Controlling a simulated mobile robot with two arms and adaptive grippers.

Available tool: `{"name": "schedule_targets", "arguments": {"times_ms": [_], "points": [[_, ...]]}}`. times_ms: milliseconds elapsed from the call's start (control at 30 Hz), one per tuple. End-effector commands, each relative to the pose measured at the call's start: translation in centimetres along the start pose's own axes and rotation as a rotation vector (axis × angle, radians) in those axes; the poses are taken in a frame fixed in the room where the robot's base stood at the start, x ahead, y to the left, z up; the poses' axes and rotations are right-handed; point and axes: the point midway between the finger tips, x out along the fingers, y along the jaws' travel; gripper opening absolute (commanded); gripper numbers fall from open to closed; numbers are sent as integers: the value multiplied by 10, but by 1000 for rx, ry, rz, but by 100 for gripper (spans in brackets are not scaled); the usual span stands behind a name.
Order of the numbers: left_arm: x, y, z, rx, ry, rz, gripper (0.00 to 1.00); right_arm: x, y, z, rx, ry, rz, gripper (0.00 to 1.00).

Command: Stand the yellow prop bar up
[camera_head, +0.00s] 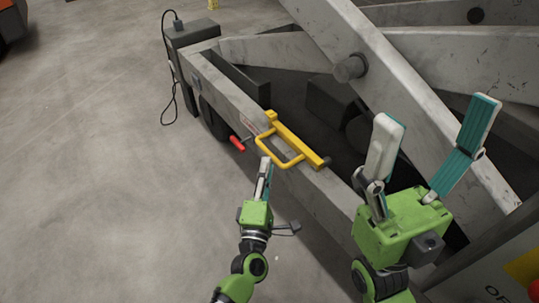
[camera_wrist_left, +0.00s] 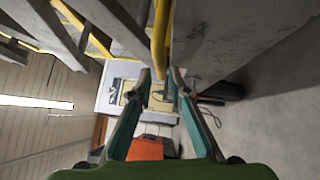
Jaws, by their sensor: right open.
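The yellow prop bar (camera_head: 300,143) lies low along the side beam of the grey machine, with a bent yellow handle loop on its near side. In the head view my left gripper (camera_head: 265,166) is at the near corner of this loop, with its fingers seen edge-on. In the left wrist view yellow tube (camera_wrist_left: 160,38) runs down to between the tips of my left gripper (camera_wrist_left: 161,82). The tips are close on either side of it, but I cannot tell if they press on it. My right gripper (camera_head: 432,140) is open and empty, raised over the machine at the right.
A red handle (camera_head: 237,143) sticks out of the beam left of the bar. Sloping grey arms (camera_head: 375,65) of the machine fill the upper right. A grey box with a cable (camera_head: 190,35) stands at the beam's far end. The concrete floor (camera_head: 90,170) at left is clear.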

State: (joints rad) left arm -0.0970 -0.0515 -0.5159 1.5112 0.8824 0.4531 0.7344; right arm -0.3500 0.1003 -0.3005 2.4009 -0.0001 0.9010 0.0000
Motion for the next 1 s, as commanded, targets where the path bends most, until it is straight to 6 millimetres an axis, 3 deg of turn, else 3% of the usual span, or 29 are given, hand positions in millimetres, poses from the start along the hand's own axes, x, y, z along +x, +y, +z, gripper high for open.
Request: {"name": "schedule_targets", "arguments": {"times_ms": [100, 333, 700, 800, 1000], "points": [[25, -1, 0, -1, 1, 2, 18, -8, 0, 2, 0, -1, 0, 72], [51, -1, 0, 1, 0, 0, 18, -13, 0, 3, 0, -2, 0, 72], [57, -1, 0, 2, -1, -2, 18, -13, 0, 3, 0, -2, 0, 72], [57, -1, 0, 2, 0, -2, 0, -13, 0, 3, 0, -2, 0, 72], [57, -1, 0, 3, -1, -1, 0, -14, 0, 4, 0, -2, 0, 72]]}}
